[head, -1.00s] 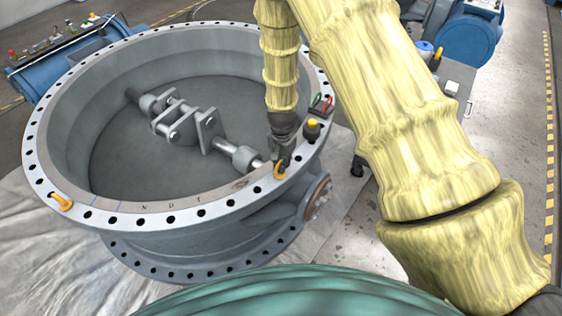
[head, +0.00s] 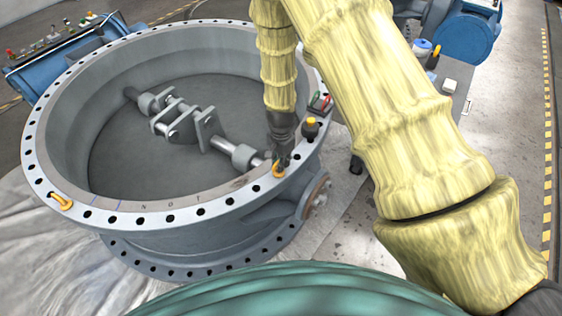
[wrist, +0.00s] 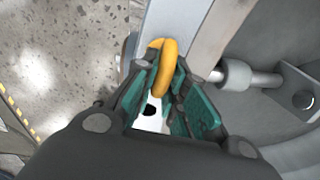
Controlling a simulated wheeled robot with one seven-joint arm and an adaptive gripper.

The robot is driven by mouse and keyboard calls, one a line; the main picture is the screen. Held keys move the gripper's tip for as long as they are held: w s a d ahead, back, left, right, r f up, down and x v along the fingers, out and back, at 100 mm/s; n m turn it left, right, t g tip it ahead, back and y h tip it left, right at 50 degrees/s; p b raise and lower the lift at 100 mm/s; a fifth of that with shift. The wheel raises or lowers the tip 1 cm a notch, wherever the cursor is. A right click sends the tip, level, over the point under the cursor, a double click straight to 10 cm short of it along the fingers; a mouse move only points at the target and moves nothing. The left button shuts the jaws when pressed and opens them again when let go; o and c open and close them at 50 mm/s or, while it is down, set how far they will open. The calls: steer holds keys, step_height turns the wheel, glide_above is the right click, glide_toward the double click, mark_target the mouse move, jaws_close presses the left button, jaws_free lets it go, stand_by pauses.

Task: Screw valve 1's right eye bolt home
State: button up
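Valve 1 (head: 170,208) is a large grey ring body with a drilled top flange. Its right eye bolt (head: 279,171) is a yellow ring at the flange's right front. In the wrist view the eye bolt (wrist: 164,72) stands nearly edge-on between the teal finger pads. My gripper (head: 282,157) points down at it from above. In the wrist view my gripper (wrist: 165,80) has its fingers drawn in close on both sides of the yellow ring and looks shut on it. The bolt's shank and its seating are hidden.
Another yellow eye bolt (head: 61,202) sits at the flange's left front. The valve's shaft (head: 222,146) crosses the bore close by.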

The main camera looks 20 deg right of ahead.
steer(key=shift+o, duration=1.3)
step_height(320, 180, up, 12)
